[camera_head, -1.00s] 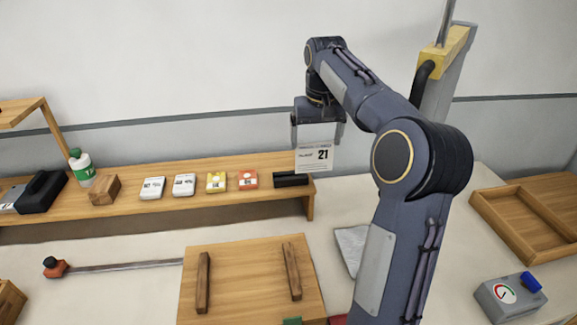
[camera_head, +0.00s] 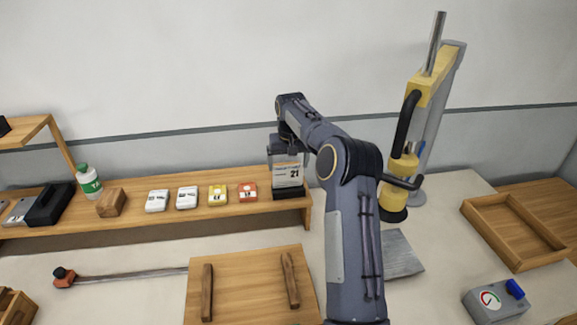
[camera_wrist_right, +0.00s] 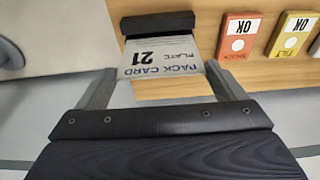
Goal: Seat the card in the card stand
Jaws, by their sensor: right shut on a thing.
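The white card (camera_head: 288,176), printed "PACK CARD" and "21", hangs upright from my right gripper (camera_head: 288,156) at the right end of the wooden shelf. The black card stand (camera_head: 289,192) is directly below it. In the right wrist view the card (camera_wrist_right: 158,66) lies between the two fingers, and its far edge meets the stand (camera_wrist_right: 157,23). I cannot tell whether that edge is inside the slot or just at it. My right gripper is shut on the card's top part. My left gripper is not in view.
Orange (camera_head: 248,192), yellow (camera_head: 217,194) and white boxes stand along the shelf (camera_head: 140,218) left of the stand. A wooden block (camera_head: 111,202) and a bottle (camera_head: 88,182) are farther left. A yellow and black press (camera_head: 395,190) stands right of my arm. A wooden tray (camera_head: 470,215) is at far right.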

